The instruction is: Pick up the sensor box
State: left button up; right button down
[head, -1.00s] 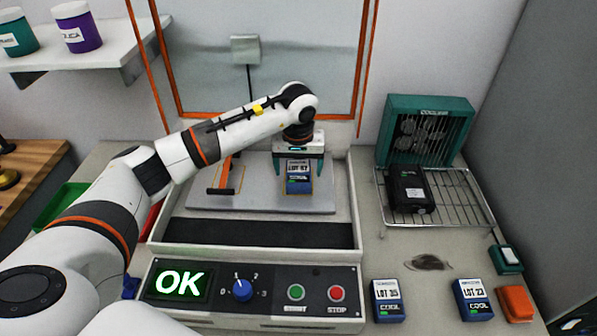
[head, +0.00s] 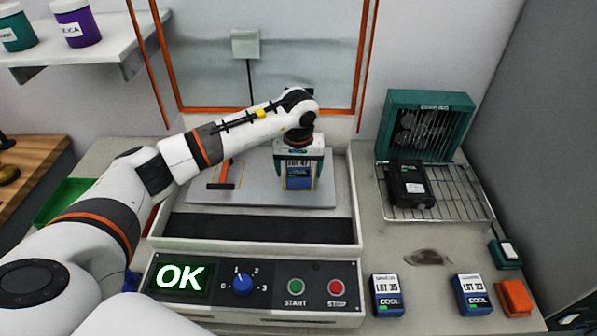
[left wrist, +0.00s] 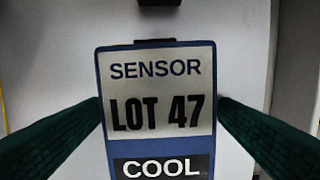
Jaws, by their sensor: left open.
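The sensor box (head: 299,177), blue with a white label, stands on the grey plate of the test station. In the left wrist view the sensor box (left wrist: 158,98) fills the middle, its label reading "SENSOR LOT 47" and "COOL". My left gripper (head: 299,168) is above and around it. In the left wrist view the dark green fingers of my left gripper (left wrist: 160,112) are open, one at each side of the box, close to its edges. I cannot tell if they touch it. My right gripper is not in view.
The station (head: 258,241) has a panel showing "OK", a dial and START and STOP buttons. Blue boxes LOT 35 (head: 387,296) and LOT 23 (head: 473,295) stand at right. A black box (head: 411,184) lies on the wire rack (head: 455,205) before a green cooler (head: 428,124).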

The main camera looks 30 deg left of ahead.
pick_arm(q)
jog(key=c, duration=1.2)
